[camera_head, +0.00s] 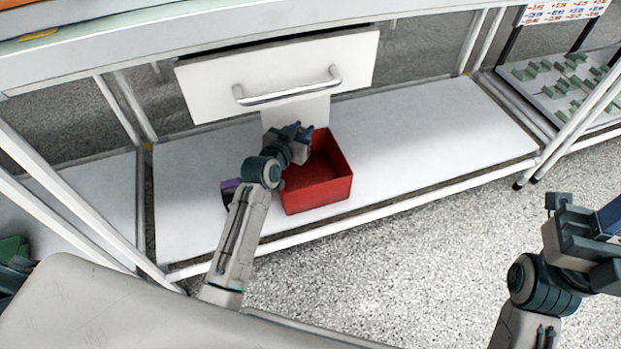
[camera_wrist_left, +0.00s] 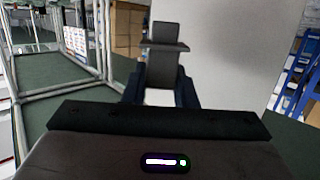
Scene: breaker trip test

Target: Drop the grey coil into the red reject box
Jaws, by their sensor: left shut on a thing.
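The red reject box (camera_head: 330,185) stands open on the white lower shelf, under the drawer. My left gripper (camera_head: 297,132) is over the box's back left side in the head view, covering part of its rim. In the left wrist view, my left gripper (camera_wrist_left: 163,95) is shut on a dark grey piece with a wider cross flange, which I take to be the grey coil (camera_wrist_left: 166,55). In the head view the coil cannot be made out clearly from the gripper. My right gripper (camera_head: 598,228) is at the right edge, away from the box; its jaws cannot be read.
A white drawer front (camera_head: 225,82) with a metal handle (camera_head: 288,93) hangs just above and behind the box. A small dark and purple thing (camera_head: 230,186) sits left of the box, partly behind my arm. The shelf (camera_head: 430,125) is clear to the right.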

